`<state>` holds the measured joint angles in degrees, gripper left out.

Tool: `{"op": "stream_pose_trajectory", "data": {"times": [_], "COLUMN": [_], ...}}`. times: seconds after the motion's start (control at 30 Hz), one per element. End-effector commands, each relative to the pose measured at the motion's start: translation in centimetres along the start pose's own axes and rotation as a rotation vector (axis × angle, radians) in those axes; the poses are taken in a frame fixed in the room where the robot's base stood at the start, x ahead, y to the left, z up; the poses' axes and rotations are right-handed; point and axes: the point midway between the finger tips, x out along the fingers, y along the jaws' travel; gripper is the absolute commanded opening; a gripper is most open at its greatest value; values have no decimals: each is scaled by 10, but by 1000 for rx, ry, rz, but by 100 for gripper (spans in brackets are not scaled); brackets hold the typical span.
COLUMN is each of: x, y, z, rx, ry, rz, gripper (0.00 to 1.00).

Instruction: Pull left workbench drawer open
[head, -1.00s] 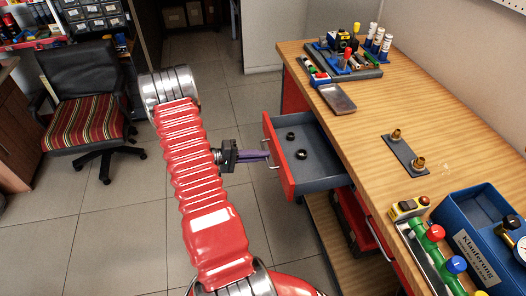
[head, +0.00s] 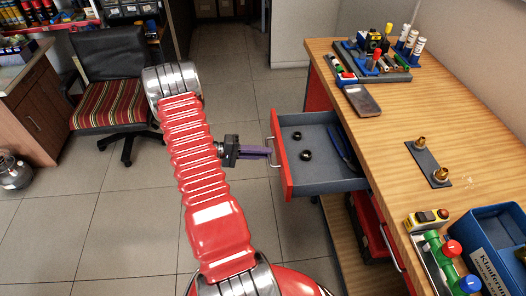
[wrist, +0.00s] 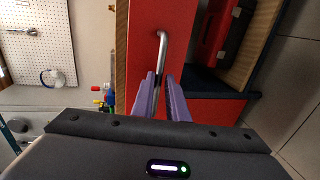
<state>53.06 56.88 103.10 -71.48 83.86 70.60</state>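The left workbench drawer (head: 325,186) stands pulled out of the bench, with a red front (head: 287,168) and a grey tray inside. Two black rings (head: 306,155) and blue-handled pliers (head: 341,145) lie in it. Its metal bar handle (wrist: 162,48) faces my gripper. My gripper (head: 269,152) is at the handle. In the wrist view its two purple fingers (wrist: 160,78) lie on either side of the bar and appear shut on it; the exact contact is hard to see.
The wooden workbench (head: 395,160) on the right carries a tool tray (head: 372,62), brass fittings on a plate (head: 428,165) and a blue crate (head: 490,245). A striped office chair (head: 108,104) stands at the left. The tiled floor (head: 110,215) left of the drawer is clear.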

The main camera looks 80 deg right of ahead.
Motion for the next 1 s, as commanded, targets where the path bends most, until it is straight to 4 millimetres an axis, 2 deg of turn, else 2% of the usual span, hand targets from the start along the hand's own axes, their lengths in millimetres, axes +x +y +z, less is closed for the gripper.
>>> {"op": "stream_pose_trajectory", "data": {"times": [0.2, 0.57, 0.77, 1.0], "x": [0, -5, -28, -69], "y": [1, 2, 1, 0], "z": [1, 1, 1, 0], "rx": [0, 0, -1, 0], "ry": [-3, -4, -3, -2], "rz": [2, 4, 4, 3], "gripper": [27, 27, 27, 27]}}
